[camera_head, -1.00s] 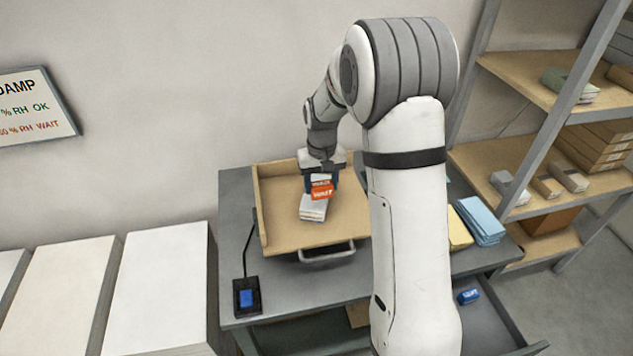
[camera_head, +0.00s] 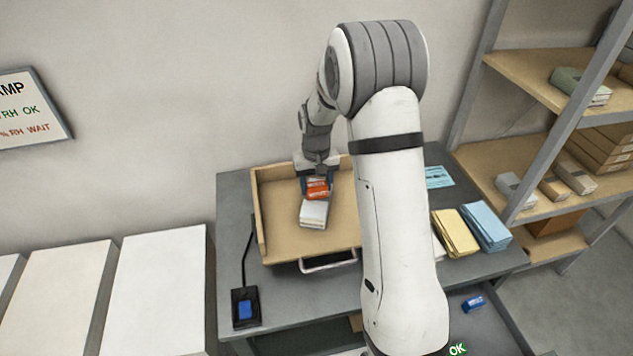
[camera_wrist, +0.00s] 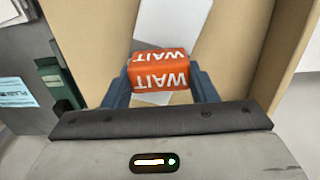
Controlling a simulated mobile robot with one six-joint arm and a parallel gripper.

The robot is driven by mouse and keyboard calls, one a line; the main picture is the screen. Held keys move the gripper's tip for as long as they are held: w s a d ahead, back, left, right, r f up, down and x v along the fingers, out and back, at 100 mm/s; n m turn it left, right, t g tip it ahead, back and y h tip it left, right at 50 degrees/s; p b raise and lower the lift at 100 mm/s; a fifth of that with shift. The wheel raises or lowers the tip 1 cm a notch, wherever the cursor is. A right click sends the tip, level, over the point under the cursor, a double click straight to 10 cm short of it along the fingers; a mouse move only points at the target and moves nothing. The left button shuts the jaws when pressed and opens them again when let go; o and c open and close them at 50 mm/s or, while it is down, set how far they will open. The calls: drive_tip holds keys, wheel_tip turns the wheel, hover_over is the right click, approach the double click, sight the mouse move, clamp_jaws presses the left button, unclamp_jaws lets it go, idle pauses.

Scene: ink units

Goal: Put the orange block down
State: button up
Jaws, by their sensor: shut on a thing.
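The orange block (camera_head: 317,189) is held in my gripper (camera_head: 316,186), over the wooden tray (camera_head: 281,238) on the grey table. In the wrist view the orange block (camera_wrist: 159,70) shows white "WAIT" lettering on two faces, with the dark fingers of my gripper (camera_wrist: 160,78) on both sides of it. A white stack of paper (camera_head: 314,213) lies in the tray, just in front of the block and partly behind it in the wrist view (camera_wrist: 170,35). I cannot tell whether the block touches the stack.
A black box with a blue top (camera_head: 245,308) stands at the table's front left. Yellow (camera_head: 455,233) and blue (camera_head: 487,226) stacks lie at the right. A blue block (camera_head: 473,303) lies in the open drawer below. A shelf unit stands at the right.

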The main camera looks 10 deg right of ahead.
sight(317, 183)
drive_tip(key=shift+f, duration=0.2)
drive_tip(key=o, duration=1)
drive_tip(key=shift+c, duration=0.2)
drive_tip(key=shift+r, duration=0.15)
wheel_tip(317, 183, up, 12)
drive_tip(key=b, duration=0.2)
drive_tip(key=s+r+t, duration=0.1)
drive_tip(key=s+r, duration=0.3)
drive_tip(key=s, duration=0.4)
drive_tip(key=s+r+t, duration=0.1)
drive_tip(key=s+r, duration=0.2)
drive_tip(key=s, duration=0.4)
drive_tip(key=s+f+t, duration=0.1)
drive_tip(key=s, duration=1.2)
drive_tip(key=shift+s+f, duration=0.2)
drive_tip(key=shift+s, duration=0.2)
drive_tip(key=shift+d, duration=0.1)
